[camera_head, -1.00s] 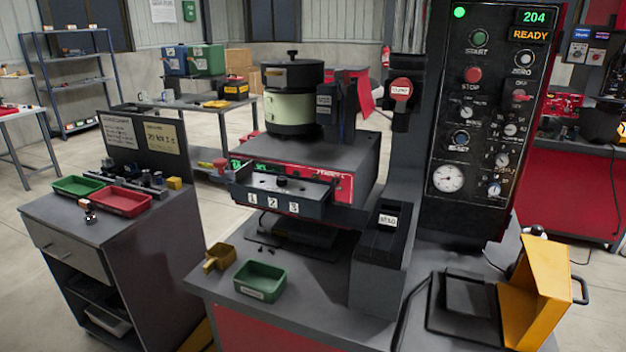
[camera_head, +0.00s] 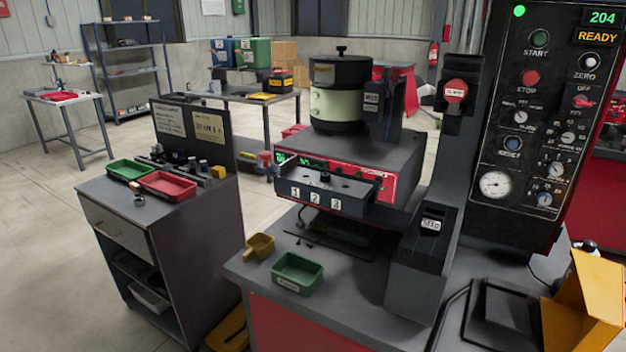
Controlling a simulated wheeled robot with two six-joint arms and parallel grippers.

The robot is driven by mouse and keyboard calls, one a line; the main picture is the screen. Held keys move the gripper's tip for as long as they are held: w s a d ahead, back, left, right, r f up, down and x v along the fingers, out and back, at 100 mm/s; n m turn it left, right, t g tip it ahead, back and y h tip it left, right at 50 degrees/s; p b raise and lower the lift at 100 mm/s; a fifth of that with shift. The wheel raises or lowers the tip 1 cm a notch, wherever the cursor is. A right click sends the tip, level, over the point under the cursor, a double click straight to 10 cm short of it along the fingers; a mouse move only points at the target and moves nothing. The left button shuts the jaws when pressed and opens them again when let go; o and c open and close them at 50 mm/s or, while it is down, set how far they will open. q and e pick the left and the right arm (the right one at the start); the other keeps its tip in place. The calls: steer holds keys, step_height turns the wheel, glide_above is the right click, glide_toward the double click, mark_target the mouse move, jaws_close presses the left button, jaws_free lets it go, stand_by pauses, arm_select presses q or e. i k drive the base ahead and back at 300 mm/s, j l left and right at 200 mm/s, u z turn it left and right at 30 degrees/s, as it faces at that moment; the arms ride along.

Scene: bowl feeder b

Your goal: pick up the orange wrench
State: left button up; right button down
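I cannot make out an orange wrench in the head view. Small tools and parts on the grey cabinet (camera_head: 165,226) at left are too small to tell apart. A red-topped item (camera_head: 265,158) sits low behind the feeder, and its kind is unclear. A yellow scoop (camera_head: 259,246) lies on the feeder bench beside a green tray (camera_head: 297,273). Neither of my grippers is in view.
The bowl feeder (camera_head: 337,105) stands on its machine, with a black control panel (camera_head: 525,120) to its right. A yellow bin (camera_head: 590,310) is at lower right. A white table (camera_head: 62,97) and shelves (camera_head: 128,72) stand at far left. Open floor (camera_head: 40,220) lies at left.

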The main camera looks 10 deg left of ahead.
mark_target(139, 201)
steer(key=j+u, duration=0.1)
steer(key=u, duration=1.35)
